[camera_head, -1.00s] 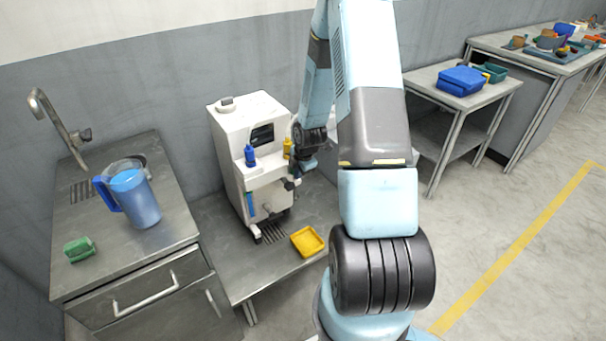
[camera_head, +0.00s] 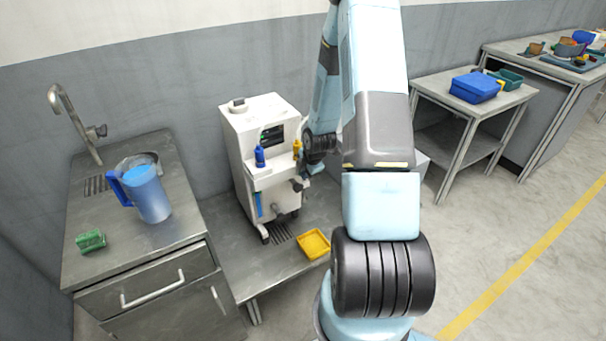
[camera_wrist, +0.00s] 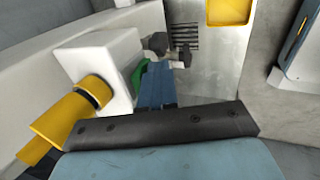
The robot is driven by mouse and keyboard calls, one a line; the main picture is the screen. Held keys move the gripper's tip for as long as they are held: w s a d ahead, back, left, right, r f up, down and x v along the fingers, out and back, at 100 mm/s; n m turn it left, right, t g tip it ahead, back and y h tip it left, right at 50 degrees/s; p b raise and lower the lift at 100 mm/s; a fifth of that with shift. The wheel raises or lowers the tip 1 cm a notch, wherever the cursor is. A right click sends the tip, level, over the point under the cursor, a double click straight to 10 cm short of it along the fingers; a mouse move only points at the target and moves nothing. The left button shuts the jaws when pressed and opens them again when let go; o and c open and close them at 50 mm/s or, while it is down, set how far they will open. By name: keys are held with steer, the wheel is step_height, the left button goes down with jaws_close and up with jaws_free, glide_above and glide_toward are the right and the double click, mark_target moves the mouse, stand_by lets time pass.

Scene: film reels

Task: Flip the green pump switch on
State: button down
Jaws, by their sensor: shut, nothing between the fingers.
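The white machine (camera_head: 262,155) stands on the low metal table, with a dark screen on its upper front. In the wrist view, the green switch (camera_wrist: 139,74) shows on the side of a white block of the machine, partly hidden by my fingers. My gripper (camera_wrist: 157,84) is shut and empty, with its blue fingers right beside the switch; I cannot tell whether they touch. In the head view my gripper (camera_head: 300,184) is at the machine's right front, and the switch is not visible there. Whether the switch is on or off is unclear.
A yellow tray (camera_head: 314,244) lies on the table beside a drain grate (camera_wrist: 184,36). A blue pitcher (camera_head: 150,197) stands on the sink counter at left.

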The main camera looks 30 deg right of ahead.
steer(key=shift+r, duration=0.2)
steer(key=shift+r, duration=0.65)
steer(key=shift+s, duration=0.1)
steer(key=s+f+v, duration=0.1)
steer(key=s+v, duration=0.1)
steer(key=v, duration=1)
steer(key=shift+s, duration=0.15)
stand_by(0.4)
